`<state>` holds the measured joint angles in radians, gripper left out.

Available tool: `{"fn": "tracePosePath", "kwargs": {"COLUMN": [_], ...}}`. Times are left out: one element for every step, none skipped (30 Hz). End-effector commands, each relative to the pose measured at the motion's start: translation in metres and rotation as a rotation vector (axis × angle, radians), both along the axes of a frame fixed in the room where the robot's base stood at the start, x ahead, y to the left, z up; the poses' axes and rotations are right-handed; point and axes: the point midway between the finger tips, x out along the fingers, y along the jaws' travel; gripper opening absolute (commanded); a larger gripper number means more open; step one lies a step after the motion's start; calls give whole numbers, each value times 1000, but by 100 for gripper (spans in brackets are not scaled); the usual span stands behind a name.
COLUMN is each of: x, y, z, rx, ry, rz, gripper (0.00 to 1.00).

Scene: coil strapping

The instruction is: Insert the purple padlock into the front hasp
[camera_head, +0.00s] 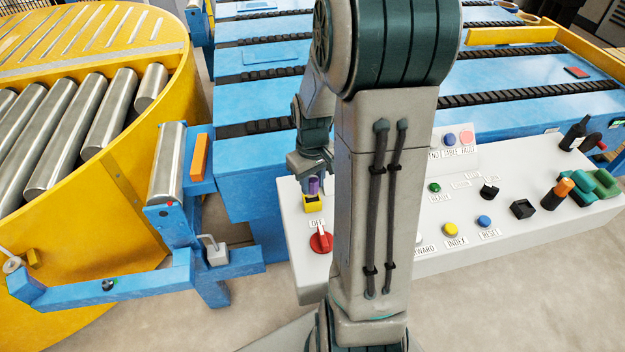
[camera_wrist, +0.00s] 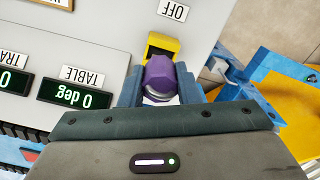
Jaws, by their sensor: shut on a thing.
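The purple padlock (camera_head: 314,186) is at the near left end of the white control panel, right by a small yellow holder (camera_head: 312,204). My gripper (camera_wrist: 160,88) is shut on the padlock, with one blue finger on each side of it. In the wrist view the padlock (camera_wrist: 160,73) has its purple body towards the yellow holder (camera_wrist: 163,43), and a silvery part shows between the fingers. I cannot tell whether padlock and holder touch. A grey block with a bent bar (camera_head: 215,252) sits on the blue frame at the left; I cannot tell whether it is the front hasp.
The white control panel (camera_head: 450,235) carries a red knob (camera_head: 321,241) in front of the yellow holder, and several buttons. A blue frame (camera_head: 120,285) and a yellow roller turntable (camera_head: 100,215) stand at the left. My arm hides the panel's middle.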

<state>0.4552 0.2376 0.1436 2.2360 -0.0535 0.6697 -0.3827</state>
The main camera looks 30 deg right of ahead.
Motion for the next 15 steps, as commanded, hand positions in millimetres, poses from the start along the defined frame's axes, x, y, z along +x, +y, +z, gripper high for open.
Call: {"fn": "tracePosePath", "kwargs": {"x": [0,0,0,0,0,0,0,0,0,0,0,0,0,0,0], "y": [0,0,0,0,0,0,0,0,0,0,0,0,0,0,0], "z": [-3,-4,-5,-6,-7,-9,-9,-10,-12,-12,-13,-15,-15,-16,-18], "rx": [0,0,0,0,0,0,0,0,0,0,0,0,0,0,0], "ry": [0,0,0,0,0,0,0,0,0,0,0,0,0,0,0], "rz": [0,0,0,0,0,0,0,0,0,0,0,0,0,0,0], "gripper": [0,0,0,0,0,0,0,0,0,0,0,0,0,0,0]}}
